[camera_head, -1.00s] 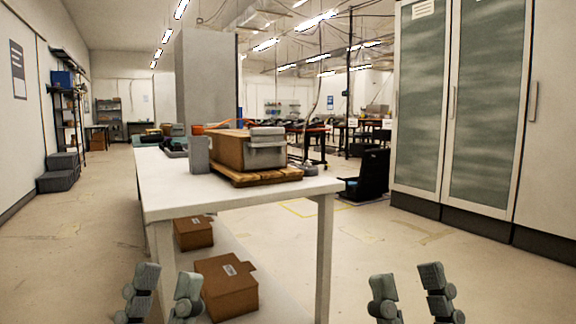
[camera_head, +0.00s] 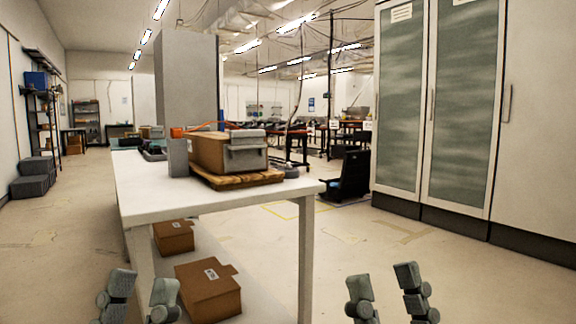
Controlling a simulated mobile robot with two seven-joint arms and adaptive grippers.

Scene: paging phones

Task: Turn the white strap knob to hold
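No white strap knob can be made out in the head view. My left gripper (camera_head: 140,294) is at the lower left, in front of the white table, with its two fingers apart and nothing between them. My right gripper (camera_head: 385,290) is at the lower right over bare floor, also with its fingers apart and empty. Both grippers are cut off by the bottom edge of the picture and touch nothing that I can see.
A white table (camera_head: 150,203) stands ahead, bearing a brown box with a grey end (camera_head: 246,158) on a wooden board (camera_head: 240,181). Cardboard boxes (camera_head: 210,292) lie on its lower shelf. Tall cabinets (camera_head: 460,100) line the right. Floor (camera_head: 400,255) between is open.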

